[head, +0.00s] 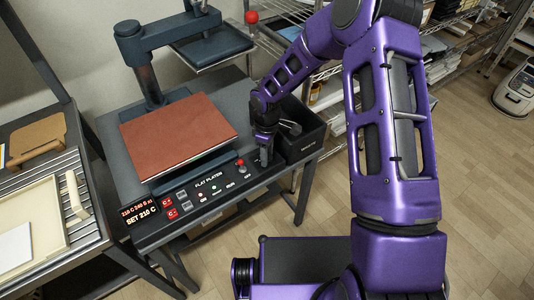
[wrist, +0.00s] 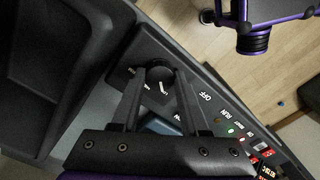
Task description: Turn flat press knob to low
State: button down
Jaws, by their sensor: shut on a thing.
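The flat press has a brown-red plate (head: 178,133) and a dark front panel (head: 200,190) lettered "FLAT PLAYER". My gripper (head: 265,158) points down at the right end of this panel, where it hides the knob in the head view. In the wrist view, the round black knob (wrist: 160,78) sits between the two fingertips of my gripper (wrist: 160,72). The fingers are shut on its sides. White markings lie around the knob, partly covered by the fingers. I cannot tell clearly which setting it points to.
A black bin (head: 303,136) stands right of the panel, close to my gripper. A red button (head: 240,163) and small lights are left of it. The display (head: 139,215) reads "SET 210 C". The raised upper press head (head: 213,42) is behind. A rack (head: 45,190) stands left.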

dwell(0.3)
jog(key=shift+c, duration=2.1)
grip_release()
jog(key=shift+r, duration=0.15)
notch_tip(320, 180, up, 17)
jog(key=p, duration=0.2)
jog(key=shift+r, duration=0.1)
